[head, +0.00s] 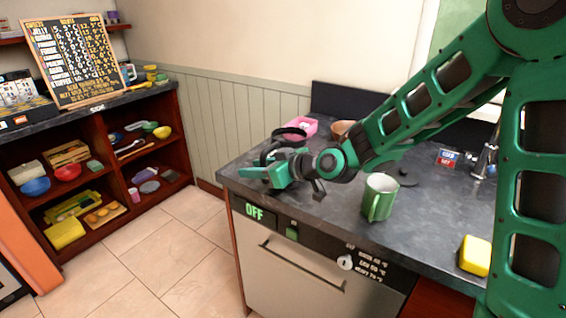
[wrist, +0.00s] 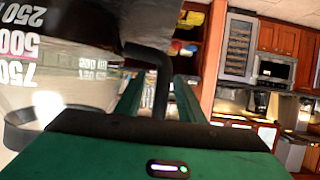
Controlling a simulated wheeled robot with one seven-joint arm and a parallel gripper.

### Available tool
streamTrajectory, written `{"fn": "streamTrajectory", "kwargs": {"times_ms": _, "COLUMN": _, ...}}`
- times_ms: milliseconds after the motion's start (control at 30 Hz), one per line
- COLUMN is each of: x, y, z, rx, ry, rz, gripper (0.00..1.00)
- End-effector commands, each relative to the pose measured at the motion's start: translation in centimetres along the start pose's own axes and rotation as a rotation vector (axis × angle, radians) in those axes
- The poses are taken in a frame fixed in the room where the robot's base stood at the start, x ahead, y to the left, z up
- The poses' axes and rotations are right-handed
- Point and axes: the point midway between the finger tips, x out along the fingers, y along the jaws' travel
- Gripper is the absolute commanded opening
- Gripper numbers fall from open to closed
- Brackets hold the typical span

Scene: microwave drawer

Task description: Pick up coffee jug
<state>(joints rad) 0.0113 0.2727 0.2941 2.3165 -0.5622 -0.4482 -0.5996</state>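The coffee jug (wrist: 38,75) is clear, with printed volume marks and black trim, and fills the left of the wrist view. In the head view its black rim (head: 290,132) shows on the counter behind my gripper (head: 258,173), which hides much of its body. In the wrist view the jug's black handle (wrist: 160,72) runs down between the two green fingers of my gripper (wrist: 158,92). The fingers stand apart on both sides of the handle, with small gaps visible. The jug looks upright on the counter.
A green mug (head: 380,197) stands on the dark counter (head: 335,213) right of my gripper. A pink container (head: 304,125) and a brown bowl (head: 342,129) are behind. A yellow sponge (head: 475,255) lies near the front edge. A dishwasher (head: 300,280) is below.

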Motion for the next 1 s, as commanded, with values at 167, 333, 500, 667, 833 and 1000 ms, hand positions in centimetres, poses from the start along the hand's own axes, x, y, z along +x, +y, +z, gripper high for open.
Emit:
{"fn": "streamTrajectory", "kwargs": {"times_ms": 167, "x": 0.73, "y": 0.02, "z": 0.03, "rx": 0.000, "ry": -0.001, "rz": 0.001, "gripper": 0.35}}
{"fn": "streamTrajectory", "kwargs": {"times_ms": 333, "x": 0.70, "y": 0.01, "z": 0.03, "rx": 0.000, "ry": -0.001, "rz": 0.001, "gripper": 0.33}}
{"fn": "streamTrajectory", "kwargs": {"times_ms": 500, "x": 0.68, "y": 0.01, "z": 0.03, "rx": 0.000, "ry": -0.001, "rz": 0.001, "gripper": 0.00}}
{"fn": "streamTrajectory", "kwargs": {"times_ms": 667, "x": 0.68, "y": 0.03, "z": 0.02, "rx": 0.000, "ry": -0.001, "rz": 0.001, "gripper": 0.00}}
{"fn": "streamTrajectory", "kwargs": {"times_ms": 833, "x": 0.67, "y": 0.04, "z": 0.02, "rx": 0.000, "ry": 0.000, "rz": 0.001, "gripper": 0.00}}
{"fn": "streamTrajectory", "kwargs": {"times_ms": 1000, "x": 0.67, "y": 0.05, "z": 0.01, "rx": 0.000, "ry": 0.000, "rz": 0.001, "gripper": 0.00}}
